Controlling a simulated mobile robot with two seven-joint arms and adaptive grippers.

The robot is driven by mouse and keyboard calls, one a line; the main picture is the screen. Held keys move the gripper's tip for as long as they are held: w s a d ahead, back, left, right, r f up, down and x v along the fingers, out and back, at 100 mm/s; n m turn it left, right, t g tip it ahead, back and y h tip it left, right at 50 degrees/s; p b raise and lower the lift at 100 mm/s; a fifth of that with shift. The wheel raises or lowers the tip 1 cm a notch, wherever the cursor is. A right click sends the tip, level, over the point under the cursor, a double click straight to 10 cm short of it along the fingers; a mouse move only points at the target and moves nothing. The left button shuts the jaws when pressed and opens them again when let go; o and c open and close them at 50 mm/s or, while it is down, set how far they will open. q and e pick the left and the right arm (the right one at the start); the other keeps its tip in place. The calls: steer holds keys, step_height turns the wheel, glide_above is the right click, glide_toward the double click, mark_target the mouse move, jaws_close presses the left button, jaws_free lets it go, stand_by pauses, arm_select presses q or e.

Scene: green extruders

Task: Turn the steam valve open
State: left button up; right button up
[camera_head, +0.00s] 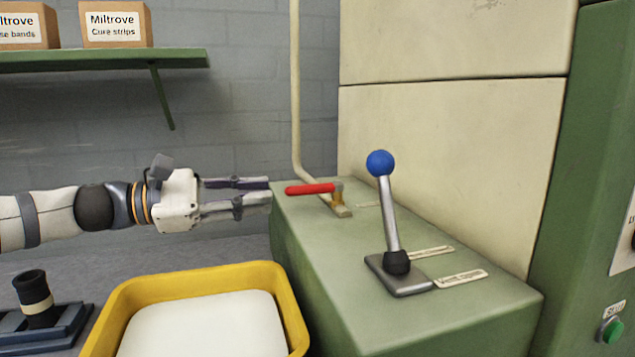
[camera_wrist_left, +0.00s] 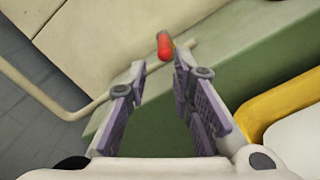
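The steam valve has a red lever handle (camera_head: 310,188) on a brass body (camera_head: 338,194), at the foot of a cream pipe (camera_head: 296,90) on top of a green machine housing. The handle points left in the head view. My left gripper (camera_head: 270,191) is open and empty, with its fingertips just left of the handle's free end. In the left wrist view the red handle (camera_wrist_left: 164,46) shows end-on just beyond the gap between the open fingers (camera_wrist_left: 158,73), not between them. My right gripper is not in view.
A lever with a blue knob (camera_head: 380,163) stands on the housing (camera_head: 350,275), right of the valve. A yellow tray (camera_head: 270,272) with white contents sits below my left gripper. A shelf (camera_head: 100,60) with boxes hangs at upper left. A green button (camera_head: 612,330) is at lower right.

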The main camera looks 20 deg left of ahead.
mark_target(323, 189)
arm_select(q)
steer(key=b+x, duration=0.1)
steer(key=x, duration=1)
steer(key=shift+s+d, duration=0.15)
steer(key=shift+d, duration=0.1)
steer(key=shift+c, duration=0.2)
jaws_close()
